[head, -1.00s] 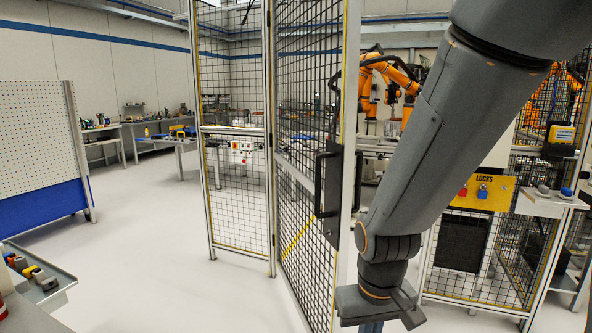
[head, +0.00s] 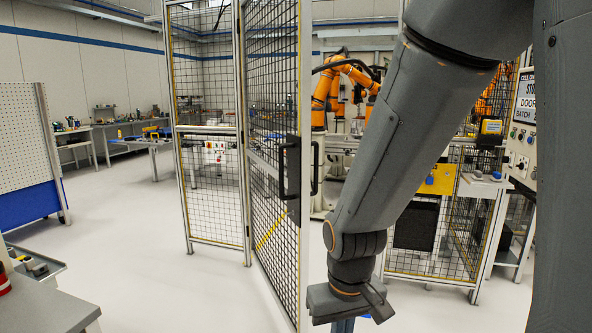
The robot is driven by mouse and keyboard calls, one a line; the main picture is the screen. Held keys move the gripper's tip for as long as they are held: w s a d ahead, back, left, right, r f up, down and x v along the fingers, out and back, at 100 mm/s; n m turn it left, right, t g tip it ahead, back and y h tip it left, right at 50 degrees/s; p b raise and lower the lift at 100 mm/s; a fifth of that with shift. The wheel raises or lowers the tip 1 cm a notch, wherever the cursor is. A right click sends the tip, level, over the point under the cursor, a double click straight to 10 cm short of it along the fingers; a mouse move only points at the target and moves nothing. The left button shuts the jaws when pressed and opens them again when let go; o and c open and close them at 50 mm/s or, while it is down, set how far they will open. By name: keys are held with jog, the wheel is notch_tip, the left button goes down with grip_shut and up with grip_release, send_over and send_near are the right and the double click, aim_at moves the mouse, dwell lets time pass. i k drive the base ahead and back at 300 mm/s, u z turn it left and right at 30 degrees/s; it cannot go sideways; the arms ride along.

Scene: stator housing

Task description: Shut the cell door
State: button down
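The cell door (head: 268,215) is a black mesh panel in a pale metal frame with yellow edging. It stands open, jutting toward me from the fixed mesh fence panel (head: 208,190). Its black handle (head: 289,168) sits on a dark plate near the door's free edge. My arm reaches down from the upper right, and my gripper (head: 345,318) is at the bottom centre, right of the door's free edge and lower than the handle. It appears apart from the door. Its fingers are mostly hidden or cut off by the frame, so I cannot see whether they are open.
An orange robot (head: 345,85) stands inside the cell behind the door. A control panel (head: 522,140) and a yellow lock board (head: 437,180) are at the right. A grey bench (head: 50,310) is at the lower left. The white floor left of the door is clear.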

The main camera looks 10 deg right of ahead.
aim_at(297, 183)
jog(key=z, duration=0.55)
jog(key=i, duration=1.05)
jog(key=u, duration=0.1)
